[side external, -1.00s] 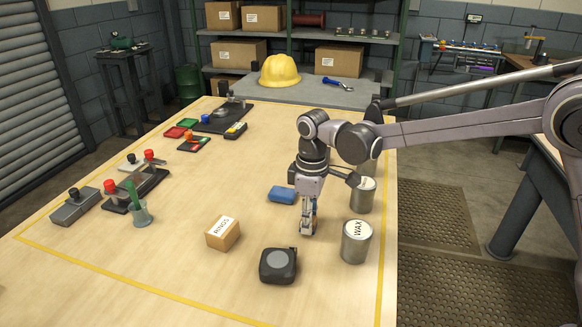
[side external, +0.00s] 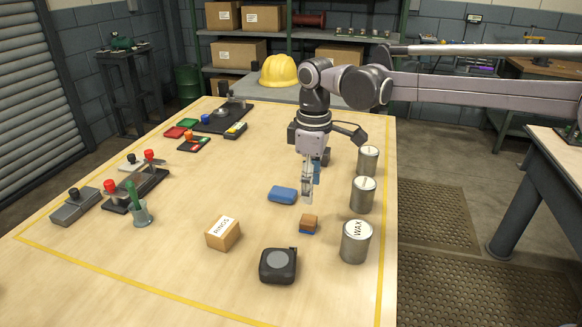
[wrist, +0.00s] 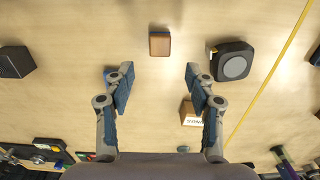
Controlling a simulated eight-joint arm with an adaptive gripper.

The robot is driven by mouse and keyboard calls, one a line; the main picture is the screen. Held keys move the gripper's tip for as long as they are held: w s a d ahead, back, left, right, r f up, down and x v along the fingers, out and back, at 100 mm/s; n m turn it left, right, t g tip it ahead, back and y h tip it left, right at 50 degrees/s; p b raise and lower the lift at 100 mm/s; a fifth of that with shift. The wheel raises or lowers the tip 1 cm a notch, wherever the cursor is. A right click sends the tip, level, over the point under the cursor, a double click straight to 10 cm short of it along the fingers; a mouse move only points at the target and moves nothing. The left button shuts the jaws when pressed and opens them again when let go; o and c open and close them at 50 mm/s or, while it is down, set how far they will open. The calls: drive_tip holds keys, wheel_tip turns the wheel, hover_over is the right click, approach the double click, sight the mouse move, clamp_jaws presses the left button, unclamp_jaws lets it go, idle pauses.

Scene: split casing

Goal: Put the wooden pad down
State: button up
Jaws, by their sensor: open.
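The wooden pad (side external: 309,222) is a small brown block with a blue underside. It lies flat on the table, between the blue block and the tin marked WAX. In the wrist view the pad (wrist: 160,43) sits ahead of the fingertips, centred between them and apart from both. My gripper (side external: 308,197) is above the table, a little above and behind the pad in the side view. In the wrist view my gripper (wrist: 157,75) has its two blue-padded fingers spread wide with nothing between them.
Metal tins stand right of the pad, the WAX tin (side external: 356,242) nearest. Clamps and trays are at the left. The table's middle is clear.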

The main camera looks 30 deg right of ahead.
drive_tip(key=s+d+r+m+t, duration=0.4)
drive_tip(key=s+d+m, duration=0.1)
drive_tip(key=s+d, duration=0.5)
drive_tip(key=s+d+f+m+t, duration=0.2)
drive_tip(key=s+d+f+m, duration=0.1)
drive_tip(key=s+d+f, duration=0.3)
drive_tip(key=s, duration=0.2)
drive_tip(key=shift+s+f+m+t, duration=0.25)
drive_tip(key=shift+s+m+t, duration=0.05)
drive_tip(key=shift+t, duration=0.1)
drive_tip(key=o, duration=0.3)
drive_tip(key=shift+s+d+f, duration=0.1)
drive_tip(key=shift+s+f, duration=0.2)
drive_tip(key=shift+f, duration=0.05)
